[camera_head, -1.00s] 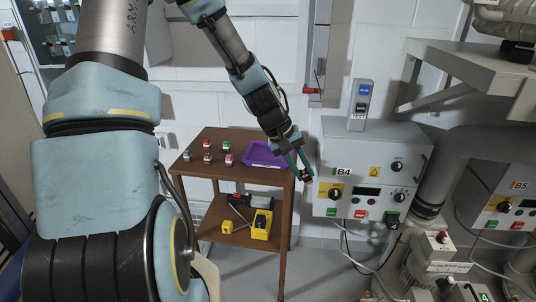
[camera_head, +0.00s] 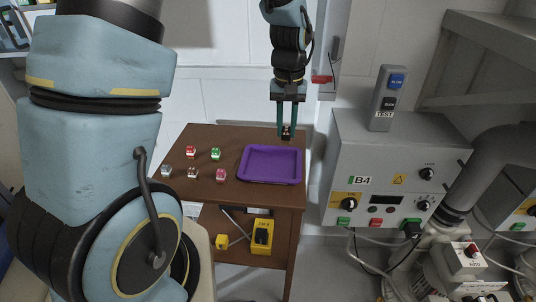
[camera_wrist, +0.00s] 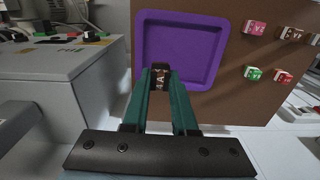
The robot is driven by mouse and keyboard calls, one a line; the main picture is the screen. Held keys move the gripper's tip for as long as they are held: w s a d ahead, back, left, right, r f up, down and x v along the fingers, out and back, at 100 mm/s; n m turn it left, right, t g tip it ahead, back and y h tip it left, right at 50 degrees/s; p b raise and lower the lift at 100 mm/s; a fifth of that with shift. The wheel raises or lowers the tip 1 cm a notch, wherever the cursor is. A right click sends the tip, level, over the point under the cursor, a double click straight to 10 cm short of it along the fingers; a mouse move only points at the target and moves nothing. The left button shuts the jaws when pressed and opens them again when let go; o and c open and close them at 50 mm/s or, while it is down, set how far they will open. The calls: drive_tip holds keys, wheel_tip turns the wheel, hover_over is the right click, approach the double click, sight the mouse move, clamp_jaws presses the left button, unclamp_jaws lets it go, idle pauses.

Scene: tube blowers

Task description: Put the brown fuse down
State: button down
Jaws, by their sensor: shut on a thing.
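My gripper (camera_head: 287,130) is shut on a small brown fuse (camera_wrist: 160,78) with a white lettered label, seen between the green fingertips in the wrist view. In the head view the fuse (camera_head: 287,136) shows dark at the fingertips, near the far right edge of the brown table (camera_head: 215,200). A purple tray (camera_head: 271,181) lies on the table's right part and looks empty. In the wrist view the fuse overlaps the near part of the tray (camera_wrist: 140,50). I cannot tell its exact height above the table.
Several fuses stand left of the tray, among them a red (camera_head: 191,151), a green (camera_head: 215,153) and a pink one (camera_head: 221,174). The grey B4 control box (camera_head: 385,165) stands right of the table. Yellow tools (camera_head: 262,236) lie on the lower shelf.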

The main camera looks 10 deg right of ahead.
drive_tip(key=f, duration=0.3)
drive_tip(key=f+p, duration=0.1)
drive_tip(key=f, duration=0.1)
drive_tip(key=shift+w+f, duration=0.25)
drive_tip(key=shift+f, duration=0.1)
drive_tip(key=shift+f+p, duration=0.45)
drive_tip(key=shift+f, duration=1.65)
drive_tip(key=c, duration=0.7)
unclamp_jaws()
drive_tip(key=shift+r, duration=0.15)
